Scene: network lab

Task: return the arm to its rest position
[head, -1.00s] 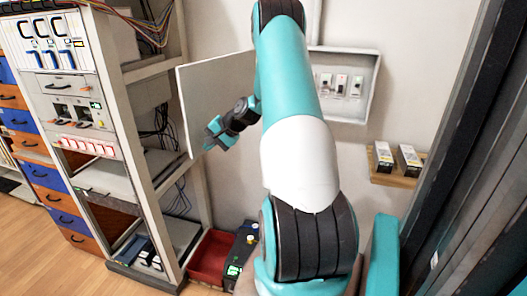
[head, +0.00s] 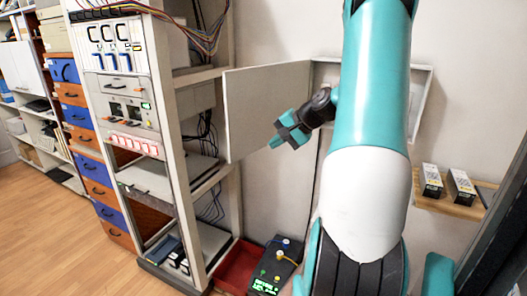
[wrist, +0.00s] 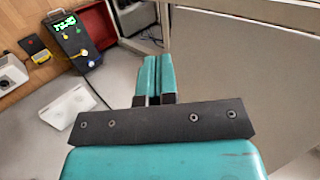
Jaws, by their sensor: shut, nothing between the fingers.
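My arm rises at the right of the head view, and its teal and dark wrist reaches out to the left from behind the upper link. My gripper (head: 284,139) is at the end of it, in front of the open grey cabinet door (head: 262,100). In the wrist view my gripper (wrist: 153,75) shows its two teal fingers closed together with nothing between them. No object is held. The door's pale panel also fills the right side of the wrist view (wrist: 240,85).
A rack (head: 180,100) with devices and cables stands left of the door. A red bin (head: 240,266) and a black device with a green display (head: 275,265) lie on the floor. A wooden shelf (head: 450,207) holds two boxes at right. The wall cabinet (head: 424,85) is partly hidden by my arm.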

